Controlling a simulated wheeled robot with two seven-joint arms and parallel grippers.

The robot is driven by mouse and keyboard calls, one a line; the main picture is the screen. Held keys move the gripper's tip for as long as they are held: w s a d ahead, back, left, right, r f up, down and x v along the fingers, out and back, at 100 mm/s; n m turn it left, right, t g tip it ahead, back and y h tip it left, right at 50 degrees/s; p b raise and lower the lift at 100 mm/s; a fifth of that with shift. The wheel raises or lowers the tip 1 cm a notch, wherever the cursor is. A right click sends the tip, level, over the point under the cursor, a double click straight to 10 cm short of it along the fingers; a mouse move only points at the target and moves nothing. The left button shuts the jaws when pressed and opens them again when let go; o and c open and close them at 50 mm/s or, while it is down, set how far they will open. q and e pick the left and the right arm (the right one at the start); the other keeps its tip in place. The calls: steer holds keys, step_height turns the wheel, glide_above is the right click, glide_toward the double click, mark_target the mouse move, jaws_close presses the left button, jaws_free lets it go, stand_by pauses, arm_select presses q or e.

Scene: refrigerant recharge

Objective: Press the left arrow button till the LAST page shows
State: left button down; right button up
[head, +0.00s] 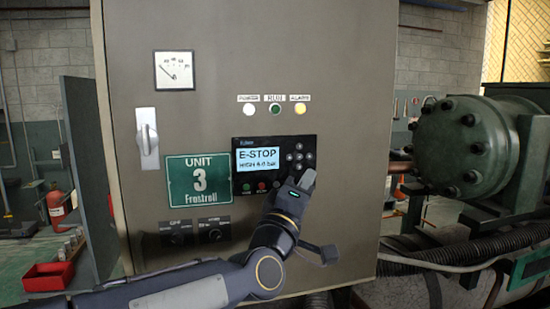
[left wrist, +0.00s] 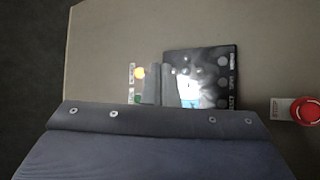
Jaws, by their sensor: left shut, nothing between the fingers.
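The controller panel (head: 242,185) is a black unit on the cabinet front. Its lit display (head: 257,160) reads "E-STOP" with a smaller line that looks like "HIGH 4.0 bar". Right of the display is a cluster of round arrow buttons (head: 298,157); the left arrow button (head: 289,157) is the one nearest the display. My left gripper (head: 308,178) is shut and empty, its tip just below and right of the cluster; contact cannot be told. In the left wrist view the fingers (left wrist: 163,86) overlap the panel (left wrist: 208,62). My right gripper is not in view.
The grey cabinet (head: 215,80) carries a gauge (head: 174,71), a switch handle (head: 147,138), three lamps with the amber one (head: 299,109) lit, and a Unit 3 sign (head: 198,180). A red emergency button (left wrist: 306,110) shows in the wrist view. A green compressor (head: 465,145) stands right.

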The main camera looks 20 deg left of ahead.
arm_select(q)
steer(key=shift+w+a+r+n+t+y, duration=0.1)
steer(key=shift+a+r+n+t+y, duration=0.1)
steer(key=shift+r+n+t+y, duration=0.3)
steer(key=shift+w, duration=0.1)
glide_toward(298, 150)
steer(key=w+d+r, duration=0.2)
steer(key=shift+w+a+r, duration=0.1)
steer(key=shift+w+a, duration=0.45)
steer(key=shift+a, duration=0.1)
stand_by(1.6)
steer(key=shift+w+a+b, duration=0.15)
steer(key=shift+w+b, duration=0.15)
steer(key=shift+b, duration=0.3)
steer(key=shift+w, duration=0.1)
